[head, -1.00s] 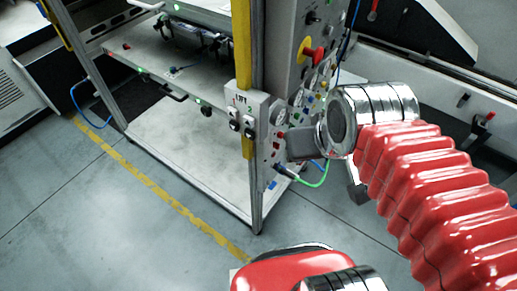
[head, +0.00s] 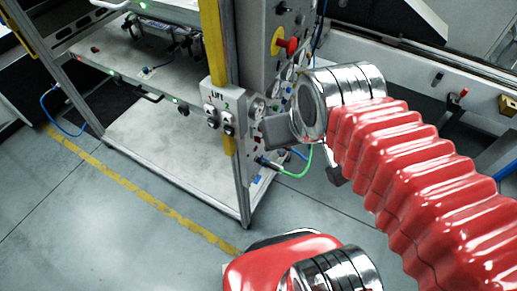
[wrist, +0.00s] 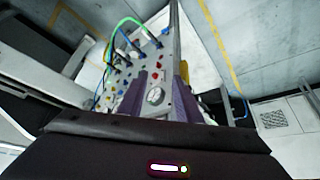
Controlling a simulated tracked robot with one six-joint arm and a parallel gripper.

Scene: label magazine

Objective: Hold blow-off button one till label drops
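The side control panel (head: 258,60) stands right of the yellow post in the head view, with several coloured buttons and gauges. A red knob on a yellow disc (head: 285,45) is near its top. The panel also shows, tilted, in the wrist view (wrist: 135,62). I cannot read which control is blow-off button one, and I make out no label. My gripper (wrist: 161,80) has two purple fingers apart with a gap between them. A round pale face marked like a 2 shows in that gap. Contact with the panel cannot be told. In the head view my arm hides part of the lower panel.
A box marked LIFT (head: 222,108) with two switches is on the frame's front post. Green and blue hoses (head: 300,165) hang below the panel. A yellow floor line (head: 150,185) runs before the frame. The floor at left front is clear.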

